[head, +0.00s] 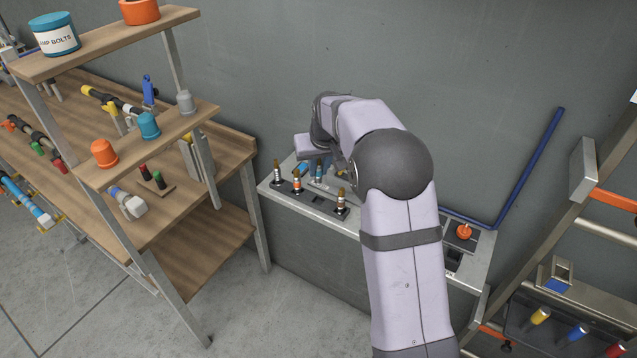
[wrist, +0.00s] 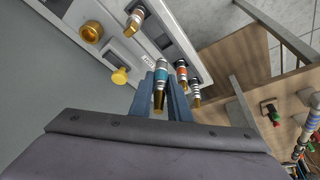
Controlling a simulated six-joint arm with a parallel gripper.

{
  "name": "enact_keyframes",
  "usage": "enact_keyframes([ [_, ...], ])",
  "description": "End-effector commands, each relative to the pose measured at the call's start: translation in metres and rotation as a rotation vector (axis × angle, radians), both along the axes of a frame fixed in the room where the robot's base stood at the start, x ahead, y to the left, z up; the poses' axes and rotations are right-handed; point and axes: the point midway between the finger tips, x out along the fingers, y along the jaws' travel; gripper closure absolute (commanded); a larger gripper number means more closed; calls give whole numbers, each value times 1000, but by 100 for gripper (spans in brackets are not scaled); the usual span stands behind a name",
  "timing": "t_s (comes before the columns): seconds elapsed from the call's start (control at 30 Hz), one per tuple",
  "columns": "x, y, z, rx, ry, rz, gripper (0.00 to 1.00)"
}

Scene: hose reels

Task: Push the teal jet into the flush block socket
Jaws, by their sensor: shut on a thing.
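The teal jet (wrist: 163,71), with a brass end and dark and white bands, is between the two blue fingers of my gripper (wrist: 163,98) in the wrist view. My gripper is shut on it. In the head view the teal jet (head: 318,173) shows small above the grey bench top, beside my wrist. The flush block (wrist: 124,48) is the pale panel near the jet's far end, with a small label beside it. The jet's far end overlaps the panel area; I cannot tell whether it sits in a socket.
Other banded jets stand close by, one orange (wrist: 182,72). Brass fittings (wrist: 91,31) are left of the jet in the wrist view. In the head view a wooden shelf unit (head: 150,60) stands left, and an orange knob (head: 464,231) is on the bench's right end.

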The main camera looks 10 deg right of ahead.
Motion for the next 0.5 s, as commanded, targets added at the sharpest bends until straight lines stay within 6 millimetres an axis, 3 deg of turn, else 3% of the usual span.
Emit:
enact_keyframes([
  [0.33, 0, -2, 22, 0, -1, -2, 100],
  [0.5, -1, -21, 22, 0, -1, -36, 100],
])
